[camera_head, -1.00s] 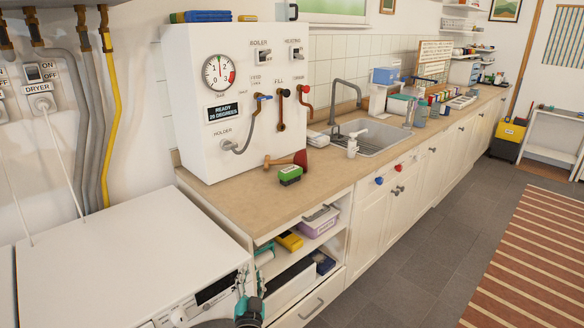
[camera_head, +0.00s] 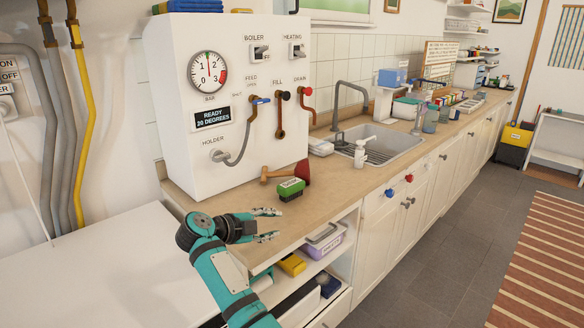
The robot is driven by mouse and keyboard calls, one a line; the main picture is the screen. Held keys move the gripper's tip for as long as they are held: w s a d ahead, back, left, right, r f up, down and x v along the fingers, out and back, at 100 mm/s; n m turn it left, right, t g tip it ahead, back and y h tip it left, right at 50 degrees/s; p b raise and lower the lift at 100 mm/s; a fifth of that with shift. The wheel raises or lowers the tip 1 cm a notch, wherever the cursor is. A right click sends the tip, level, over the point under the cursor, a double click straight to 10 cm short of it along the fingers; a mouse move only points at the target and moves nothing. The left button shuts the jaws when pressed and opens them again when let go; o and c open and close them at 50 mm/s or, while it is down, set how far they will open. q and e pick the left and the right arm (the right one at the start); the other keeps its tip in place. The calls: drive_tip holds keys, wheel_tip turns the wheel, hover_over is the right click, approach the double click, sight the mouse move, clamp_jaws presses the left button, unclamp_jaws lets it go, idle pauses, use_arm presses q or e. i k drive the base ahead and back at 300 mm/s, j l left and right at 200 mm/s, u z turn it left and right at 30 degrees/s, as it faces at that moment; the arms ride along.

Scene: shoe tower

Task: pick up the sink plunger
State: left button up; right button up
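The sink plunger (camera_head: 302,172) lies on its side on the wooden counter, in front of the white boiler panel. Its dark red cup points right and its wooden handle points left.
The boiler panel (camera_head: 185,120) with hose and levers stands behind the plunger. A soap bottle (camera_head: 360,152) and sink (camera_head: 385,145) are to the right. Open shelves (camera_head: 322,272) are below the counter. The counter left of the plunger is clear.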

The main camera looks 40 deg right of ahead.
sight(302, 170)
drive_tip(key=i+l, duration=0.8)
drive_tip(key=i, duration=0.05)
